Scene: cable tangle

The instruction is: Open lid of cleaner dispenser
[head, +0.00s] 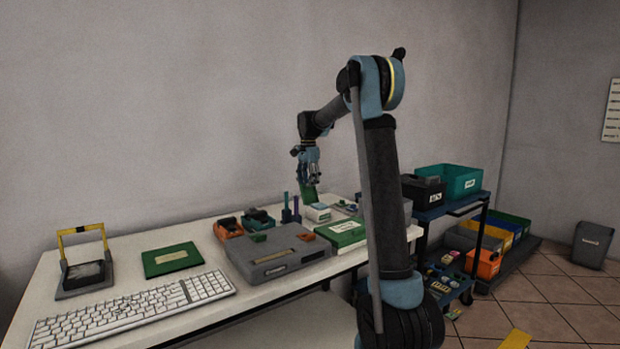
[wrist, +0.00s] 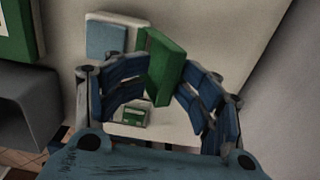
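A small white box (head: 318,213) with a label sits near the back of the white table in the head view and looks like the cleaner dispenser. A green panel (head: 308,192), perhaps its lid, stands tilted upright just behind it. In the wrist view the green panel (wrist: 165,68) lies between and beyond my blue fingers. My gripper (head: 308,165) points down just above the panel. In the wrist view my gripper (wrist: 163,80) has its fingers spread apart. Whether a finger touches the panel cannot be told. A labelled white part (wrist: 130,113) shows below the left fingers.
Blue and purple upright pieces (head: 291,208) stand left of the box. A green labelled case (head: 342,233) and a grey case (head: 278,254) lie in front. In the wrist view a white and blue block (wrist: 106,37) is close by. The wall is close behind.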

